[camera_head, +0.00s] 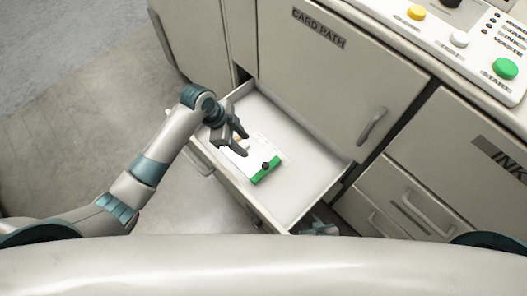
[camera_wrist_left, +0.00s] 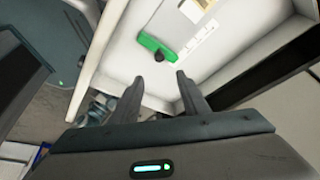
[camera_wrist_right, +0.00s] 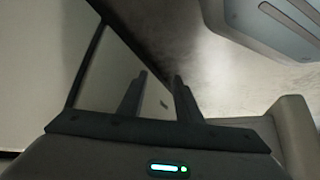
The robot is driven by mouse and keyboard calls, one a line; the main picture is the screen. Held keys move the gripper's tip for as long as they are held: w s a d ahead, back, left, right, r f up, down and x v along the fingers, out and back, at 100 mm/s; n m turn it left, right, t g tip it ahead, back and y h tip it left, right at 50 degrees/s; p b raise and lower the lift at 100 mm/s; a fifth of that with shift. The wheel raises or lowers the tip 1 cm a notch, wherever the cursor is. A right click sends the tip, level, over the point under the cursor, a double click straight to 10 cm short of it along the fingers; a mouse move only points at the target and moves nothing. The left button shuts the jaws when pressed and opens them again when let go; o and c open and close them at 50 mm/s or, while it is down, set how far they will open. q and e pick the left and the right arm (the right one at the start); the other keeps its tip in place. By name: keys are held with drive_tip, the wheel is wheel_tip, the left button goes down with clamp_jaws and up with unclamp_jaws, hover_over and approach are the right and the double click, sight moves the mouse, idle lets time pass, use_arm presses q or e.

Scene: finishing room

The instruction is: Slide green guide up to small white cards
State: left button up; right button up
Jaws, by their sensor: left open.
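The green guide (camera_head: 266,171), a bar with a black knob, lies in the open drawer; it also shows in the left wrist view (camera_wrist_left: 150,43). The small white cards (camera_wrist_left: 193,11) show at the top edge of the left wrist view, apart from the guide with a pale gap between them. In the head view my left gripper partly hides them. My left gripper (camera_head: 241,141) is open and empty above the drawer, on the cards' side of the guide. My right gripper (camera_wrist_right: 161,76) has its fingers apart with nothing between them, away from the guide and cards.
The drawer (camera_head: 307,190) has raised walls around a mostly bare floor. A pale printed strip (camera_wrist_left: 197,43) lies beside the guide. The CARD PATH cabinet door (camera_head: 335,65) stands behind the drawer, with a button panel (camera_head: 470,50) above right.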

use_arm(q)
approach(264, 165)
drive_tip(key=x, duration=0.7)
drive_tip(key=shift+d+b, duration=0.15)
drive_tip(key=shift+b, duration=0.25)
drive_tip(key=shift+d+f, duration=0.1)
drive_tip(key=shift+f, duration=0.25)
drive_tip(key=shift+d+f, duration=0.15)
drive_tip(key=shift+f, duration=0.3)
use_arm(e)
drive_tip(key=s, duration=0.1)
drive_tip(key=s+f, duration=0.1)
drive_tip(key=shift+s+d+f+g, duration=0.2)
drive_tip(key=shift+s+d+g, duration=0.2)
use_arm(q)
drive_tip(key=shift+c, duration=0.6)
use_arm(e)
drive_tip(key=shift+s, duration=0.1)
use_arm(q)
clamp_jaws()
drive_tip(key=shift+w, duration=0.1)
use_arm(e)
drive_tip(key=shift+f, duration=0.15)
